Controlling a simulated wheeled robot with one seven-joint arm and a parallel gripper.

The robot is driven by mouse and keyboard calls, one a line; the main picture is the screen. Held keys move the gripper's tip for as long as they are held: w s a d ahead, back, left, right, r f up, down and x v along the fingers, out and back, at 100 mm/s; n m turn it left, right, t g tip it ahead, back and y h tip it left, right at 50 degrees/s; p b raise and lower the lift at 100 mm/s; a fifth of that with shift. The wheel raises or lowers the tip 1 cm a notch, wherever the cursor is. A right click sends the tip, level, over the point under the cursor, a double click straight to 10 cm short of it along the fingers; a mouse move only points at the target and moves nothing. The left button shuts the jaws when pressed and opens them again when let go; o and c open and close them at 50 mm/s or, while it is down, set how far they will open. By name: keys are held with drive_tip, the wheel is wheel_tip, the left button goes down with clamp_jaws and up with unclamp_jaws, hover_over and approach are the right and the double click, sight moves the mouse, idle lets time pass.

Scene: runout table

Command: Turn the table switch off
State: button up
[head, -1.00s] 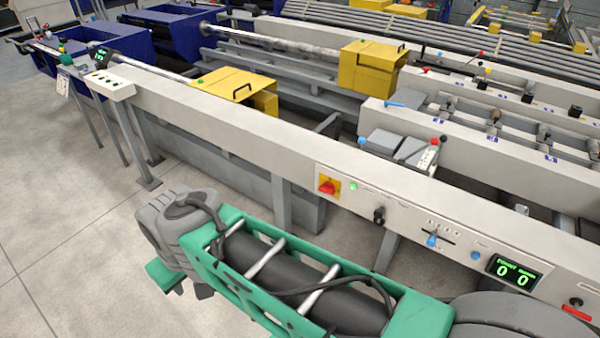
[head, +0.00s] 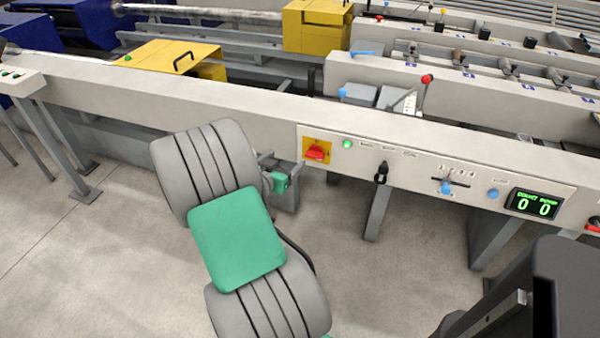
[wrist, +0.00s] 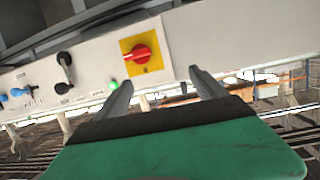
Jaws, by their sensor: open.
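The table switch, a red rotary knob (head: 316,152) on a yellow plate, is on the left end of the light control panel on the beam's front. Its handle looks roughly horizontal. A green lamp (head: 347,144) beside it is lit. In the wrist view the red knob (wrist: 141,53) shows upper middle, with the green lamp (wrist: 113,85) to its lower left. My gripper (wrist: 163,85) is open and empty. Its two fingers point toward the panel, with the knob beyond them and apart from them. In the head view my arm hides most of the gripper.
Right of the switch on the panel are a black selector (head: 382,172), a blue-knobbed slider (head: 446,187), a blue button (head: 493,194) and a green display (head: 533,204) reading 0 0. Support legs (head: 377,210) stand under the beam.

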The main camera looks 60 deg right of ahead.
sight(313, 157)
drive_tip(key=s+d+f+n+t+h+b, duration=0.1)
drive_tip(key=s+d+f+t+h+b, duration=0.15)
drive_tip(key=s+d+f, duration=0.35)
drive_tip(key=shift+g+h, duration=0.25)
drive_tip(key=shift+g, duration=0.2)
drive_tip(key=d, duration=0.2)
drive_tip(key=w+d+p, duration=0.1)
drive_tip(key=w+d, duration=0.1)
drive_tip(key=d, duration=0.1)
drive_tip(key=shift+w+d+p, duration=0.1)
drive_tip(key=shift+d+p, duration=0.25)
drive_tip(key=c, duration=1.4)
